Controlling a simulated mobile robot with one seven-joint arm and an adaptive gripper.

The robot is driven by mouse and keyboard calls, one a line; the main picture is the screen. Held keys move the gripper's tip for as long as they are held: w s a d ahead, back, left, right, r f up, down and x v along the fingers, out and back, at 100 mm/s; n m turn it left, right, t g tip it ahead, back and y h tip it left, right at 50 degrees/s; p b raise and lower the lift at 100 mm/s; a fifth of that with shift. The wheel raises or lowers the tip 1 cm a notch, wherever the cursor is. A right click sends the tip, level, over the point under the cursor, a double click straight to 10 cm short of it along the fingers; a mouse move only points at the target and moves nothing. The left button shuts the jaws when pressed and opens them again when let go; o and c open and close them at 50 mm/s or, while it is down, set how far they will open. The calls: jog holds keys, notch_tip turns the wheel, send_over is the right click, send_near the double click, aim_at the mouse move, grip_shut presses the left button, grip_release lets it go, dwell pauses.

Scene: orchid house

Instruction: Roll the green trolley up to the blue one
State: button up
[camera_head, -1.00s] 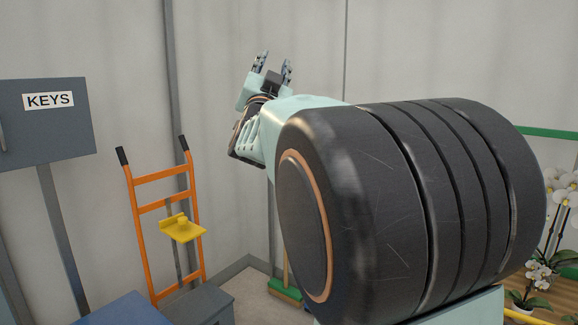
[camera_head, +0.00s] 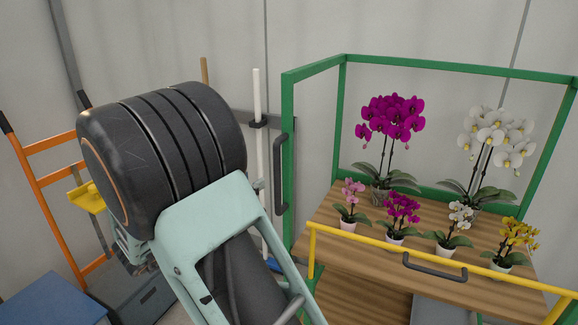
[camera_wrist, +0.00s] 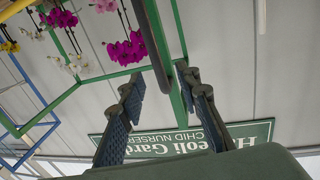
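The green trolley has a green frame (camera_head: 287,120) on the right of the head view, with a wooden top (camera_head: 350,258) and a dark upright handle (camera_head: 280,175) on its near left post. In the wrist view its green post (camera_wrist: 180,60) and dark handle bar (camera_wrist: 155,40) come down toward my gripper (camera_wrist: 162,86). The two fingers are apart. The bar's end appears in the gap between the fingertips; I cannot tell whether it touches. My arm hides the gripper in the head view. A blue frame (camera_wrist: 48,112), perhaps the blue trolley, shows at the left of the wrist view.
Potted orchids (camera_head: 402,215) stand on the green trolley behind a yellow rail (camera_head: 375,254) with a dark grip. An orange hand truck (camera_head: 52,205), a grey box (camera_head: 145,300) and a blue box (camera_head: 50,302) are at left. A white pole (camera_head: 257,100) stands near the wall.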

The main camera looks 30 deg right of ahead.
aim_at(275, 170)
jog(key=x, duration=1)
jog(key=shift+s+d+f, duration=0.15)
jog(key=shift+d+f, duration=0.15)
jog(key=shift+d, duration=0.15)
jog(key=shift+c, duration=0.6)
grip_shut()
